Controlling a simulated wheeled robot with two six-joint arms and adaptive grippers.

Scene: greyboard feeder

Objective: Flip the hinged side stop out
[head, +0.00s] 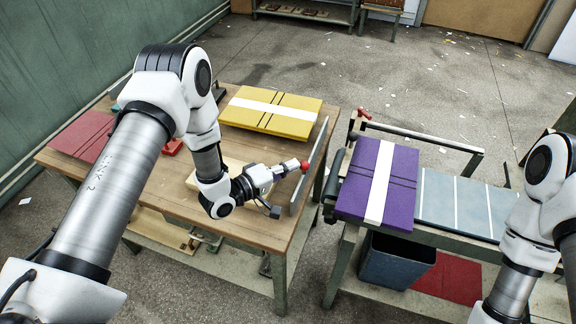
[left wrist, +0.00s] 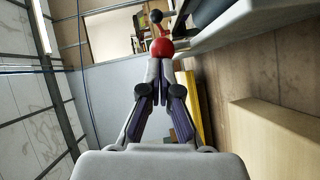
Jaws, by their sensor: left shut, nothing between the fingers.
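The side stop (head: 318,143) is a long, thin grey plate along the right edge of the wooden table. A red ball knob (head: 304,166) shows in front of it, near the middle of its length. My left gripper (head: 297,165) is shut with nothing between its fingers, and its tips are at the knob. In the left wrist view, the red knob (left wrist: 162,47) is just beyond the closed fingertips (left wrist: 160,62). I cannot tell whether they touch. A grey plate (left wrist: 240,28) runs along the upper right there. My right arm is at the right edge, its gripper out of frame.
A yellow board stack (head: 270,110) and a red one (head: 82,136) lie on the wooden table (head: 165,208). Across a gap, a purple stack (head: 400,180) sits at the feeder beside a grey-blue bed (head: 455,200). A blue bin (head: 395,268) stands below.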

